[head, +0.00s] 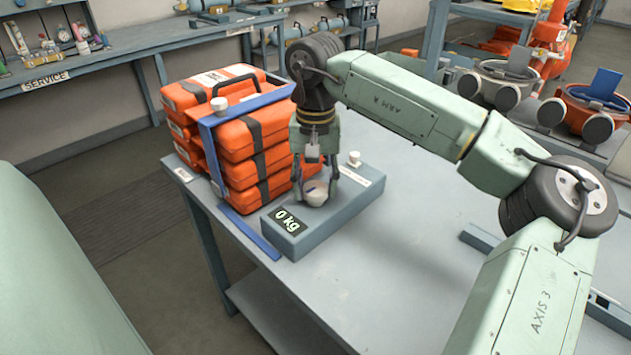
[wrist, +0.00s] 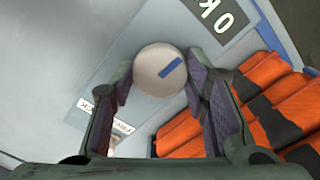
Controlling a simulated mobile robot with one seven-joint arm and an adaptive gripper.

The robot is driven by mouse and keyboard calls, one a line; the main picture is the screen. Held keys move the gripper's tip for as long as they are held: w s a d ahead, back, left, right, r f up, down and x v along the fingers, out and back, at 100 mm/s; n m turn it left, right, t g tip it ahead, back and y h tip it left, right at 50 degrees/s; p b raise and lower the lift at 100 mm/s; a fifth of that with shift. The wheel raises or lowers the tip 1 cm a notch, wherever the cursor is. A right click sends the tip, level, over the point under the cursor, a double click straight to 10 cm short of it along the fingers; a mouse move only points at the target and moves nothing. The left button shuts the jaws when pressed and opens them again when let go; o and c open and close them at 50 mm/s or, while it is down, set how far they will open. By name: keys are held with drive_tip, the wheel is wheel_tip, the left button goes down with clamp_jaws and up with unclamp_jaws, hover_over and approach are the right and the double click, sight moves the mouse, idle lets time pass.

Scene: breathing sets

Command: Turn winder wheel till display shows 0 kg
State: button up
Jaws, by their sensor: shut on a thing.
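The winder wheel (head: 316,193) is a small cream knob on top of a blue-grey box (head: 335,221). My gripper (head: 317,190) points down from above and is shut on the wheel. In the wrist view the round wheel (wrist: 160,70) with a blue mark sits between the two finger pads (wrist: 160,88). The display (head: 287,220) on the box's front corner reads "0 kg". In the wrist view the display (wrist: 222,15) is cut off at the top edge.
Orange cases (head: 238,135) are stacked just left of the box, with a blue frame (head: 211,150) around them. A small white knob (head: 354,158) and a label stand at the box's far end.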

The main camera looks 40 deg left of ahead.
sight(315, 188)
drive_tip(key=shift+n, duration=0.5)
drive_tip(key=o, duration=1.1)
drive_tip(key=shift+o, duration=0.2)
wheel_tip(315, 188, up, 12)
drive_tip(key=shift+s, duration=0.1)
idle(0.4)
